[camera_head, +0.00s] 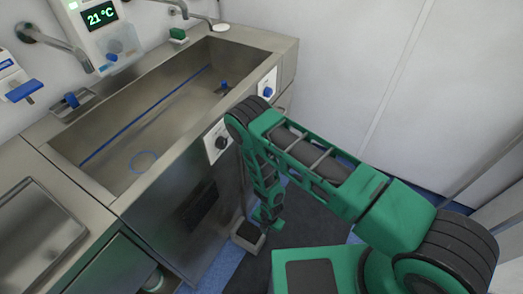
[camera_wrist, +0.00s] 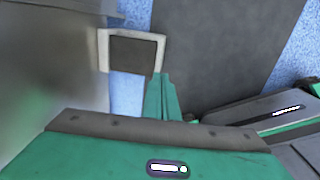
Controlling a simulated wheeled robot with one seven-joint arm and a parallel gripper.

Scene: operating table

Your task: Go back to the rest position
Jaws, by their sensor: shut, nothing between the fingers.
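My green arm reaches out from the lower right in the head view and bends down in front of the steel sink unit. My gripper (camera_head: 268,218) hangs low at its end, close to the front of the unit and above the floor. In the wrist view the green fingers (camera_wrist: 162,98) are together with nothing between them. A small square pedal or box (camera_wrist: 131,51) with a pale rim lies beyond the fingertips. It also shows in the head view (camera_head: 246,236), just beside the gripper.
The steel sink (camera_head: 150,115) stands left of my arm, with knobs on its front panel (camera_head: 218,140). A dark mat (camera_head: 312,225) lies on the blue floor. A steel tray (camera_head: 35,232) is on the counter at left. White walls stand behind and right.

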